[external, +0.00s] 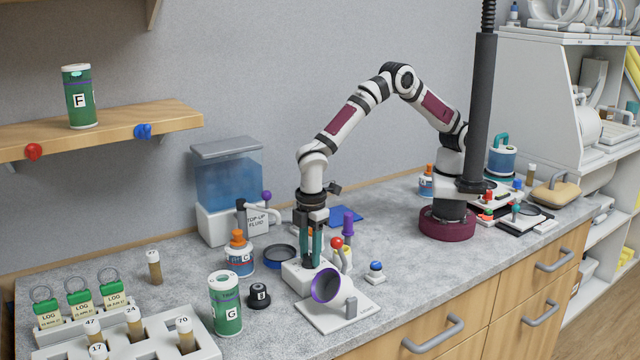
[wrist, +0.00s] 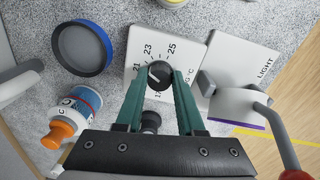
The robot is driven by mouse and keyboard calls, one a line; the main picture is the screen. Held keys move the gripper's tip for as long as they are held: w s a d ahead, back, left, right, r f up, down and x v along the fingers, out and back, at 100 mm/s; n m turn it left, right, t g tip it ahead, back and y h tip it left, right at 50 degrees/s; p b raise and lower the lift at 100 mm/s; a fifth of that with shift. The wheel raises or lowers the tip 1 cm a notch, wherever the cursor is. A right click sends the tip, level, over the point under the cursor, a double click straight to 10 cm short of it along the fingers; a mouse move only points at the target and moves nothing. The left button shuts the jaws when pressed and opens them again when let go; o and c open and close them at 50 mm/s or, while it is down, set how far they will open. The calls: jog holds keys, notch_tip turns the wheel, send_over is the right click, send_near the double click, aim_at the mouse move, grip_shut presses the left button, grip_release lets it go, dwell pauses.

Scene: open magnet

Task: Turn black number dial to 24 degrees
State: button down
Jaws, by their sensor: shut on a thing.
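The black number dial (wrist: 158,76) sits on a white plate (wrist: 138,92) printed with numbers; 21, 23 and 25 are legible, others are partly covered. Its white pointer line slants up and left, seemingly toward the part between 21 and 23; the exact reading is unclear. My gripper (wrist: 160,78) has its teal fingers down on either side of the dial, shut on it. In the external view my gripper (external: 311,262) points straight down onto the dial's white base (external: 293,275); the dial itself is mostly hidden by the fingers.
A white lamp-like cup on a plate labelled LIGHT (wrist: 250,62) stands close on the right. A red-topped stick (external: 337,243) and purple-topped one (external: 348,222) stand close by.

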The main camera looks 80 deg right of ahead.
aim_at(310, 257)
jog(key=m, duration=0.4)
jog(key=shift+m, duration=0.3)
jog(key=shift+a+m, duration=0.1)
jog(key=shift+m, duration=2.2)
jog(key=c, duration=0.5)
grip_release()
jog(key=shift+r, duration=0.1)
jog(key=r, duration=1.5)
jog(key=shift+a+r, duration=0.3)
jog(key=shift+r, duration=0.05)
